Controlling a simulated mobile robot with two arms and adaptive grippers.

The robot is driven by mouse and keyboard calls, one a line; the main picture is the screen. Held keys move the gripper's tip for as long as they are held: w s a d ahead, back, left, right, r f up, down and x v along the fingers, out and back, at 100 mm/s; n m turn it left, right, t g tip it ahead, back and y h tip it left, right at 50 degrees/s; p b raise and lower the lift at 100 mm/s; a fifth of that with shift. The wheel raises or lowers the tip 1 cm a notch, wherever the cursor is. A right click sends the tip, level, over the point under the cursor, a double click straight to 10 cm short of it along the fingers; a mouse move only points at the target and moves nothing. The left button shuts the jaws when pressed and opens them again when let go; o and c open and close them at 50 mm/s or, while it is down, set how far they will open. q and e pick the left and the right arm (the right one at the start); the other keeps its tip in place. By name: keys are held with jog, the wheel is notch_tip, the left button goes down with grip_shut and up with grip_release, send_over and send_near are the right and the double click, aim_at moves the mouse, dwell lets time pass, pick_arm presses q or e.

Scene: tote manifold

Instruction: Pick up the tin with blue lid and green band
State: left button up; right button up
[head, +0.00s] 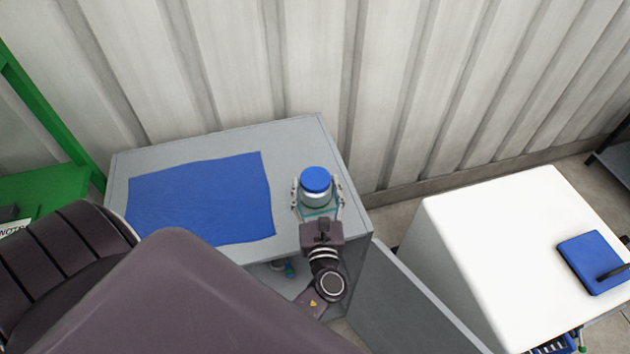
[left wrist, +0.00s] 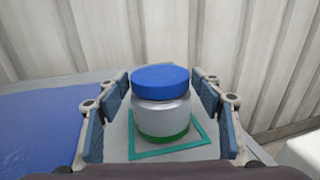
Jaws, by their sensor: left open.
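The tin with blue lid and green band (head: 316,187) stands upright on the grey cabinet top, right of the blue cloth. In the left wrist view the tin (left wrist: 161,110) shows its blue lid, pale body and green band near the base. It stands within a teal square outline (left wrist: 205,146). My left gripper (head: 318,192) is open, with one finger on each side of the tin. In the left wrist view gaps show between the tin and the finger pads of my left gripper (left wrist: 162,108). My right gripper is not in view.
A blue cloth (head: 200,200) lies flat on the grey cabinet (head: 290,136). The corrugated wall (head: 270,60) rises behind it. An open grey door (head: 400,300) hangs at the cabinet's right. A white unit (head: 490,225) with a blue item (head: 590,262) stands farther right.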

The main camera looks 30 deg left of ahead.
aim_at(315, 170)
pick_arm(q)
jog(key=shift+x, duration=0.85)
jog(key=shift+w+a, duration=0.2)
jog(key=shift+w, duration=0.1)
jog(key=x, duration=0.5)
jog(key=shift+b, duration=0.3)
jog(key=shift+w+a, duration=0.2)
jog(key=shift+w, duration=0.05)
jog(key=shift+w+a, duration=0.15)
jog(key=c, duration=1.1)
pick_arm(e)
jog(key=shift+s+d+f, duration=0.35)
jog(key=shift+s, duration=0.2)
pick_arm(q)
jog(key=c, duration=0.3)
